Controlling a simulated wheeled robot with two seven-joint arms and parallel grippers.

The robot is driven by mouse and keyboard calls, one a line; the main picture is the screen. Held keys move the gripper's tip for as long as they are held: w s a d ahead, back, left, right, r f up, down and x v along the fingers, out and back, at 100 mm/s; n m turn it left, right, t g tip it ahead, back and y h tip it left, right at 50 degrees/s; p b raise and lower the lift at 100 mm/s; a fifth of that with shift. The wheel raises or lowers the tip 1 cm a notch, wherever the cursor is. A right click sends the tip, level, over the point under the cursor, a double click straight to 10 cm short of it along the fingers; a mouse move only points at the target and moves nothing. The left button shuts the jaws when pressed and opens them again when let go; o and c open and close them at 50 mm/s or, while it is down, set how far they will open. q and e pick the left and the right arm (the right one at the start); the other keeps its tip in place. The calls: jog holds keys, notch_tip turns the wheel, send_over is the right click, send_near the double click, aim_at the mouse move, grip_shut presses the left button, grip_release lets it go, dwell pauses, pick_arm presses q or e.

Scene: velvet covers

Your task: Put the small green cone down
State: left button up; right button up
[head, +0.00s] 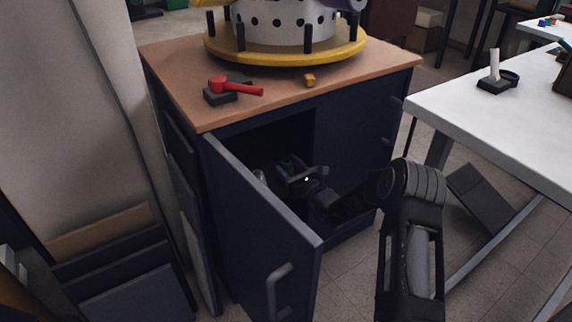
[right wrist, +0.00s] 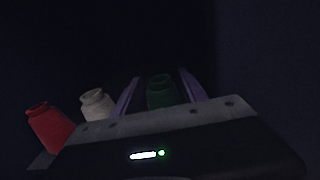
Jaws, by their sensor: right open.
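The small green cone (right wrist: 161,92) shows in the right wrist view, dim in the dark cabinet. It stands between the two spread purple fingers of my right gripper (right wrist: 160,82), with a gap visible on its right side. In the head view my right gripper (head: 290,170) reaches into the open cabinet (head: 362,160). I cannot make out the green cone in the head view. What lies under the cone is hidden by the gripper body. My left gripper is not in view.
The open cabinet door (head: 262,215) stands left of my arm. A red-handled tool (head: 235,88) lies on the cabinet top; a white table (head: 500,125) is at right.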

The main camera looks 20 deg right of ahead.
jog(key=shift+r, duration=0.2)
jog(key=s+d+p, duration=0.1)
jog(key=s+p, duration=0.2)
jog(key=s, duration=0.9)
jog(key=shift+d, duration=0.35)
jog(key=shift+f, duration=0.1)
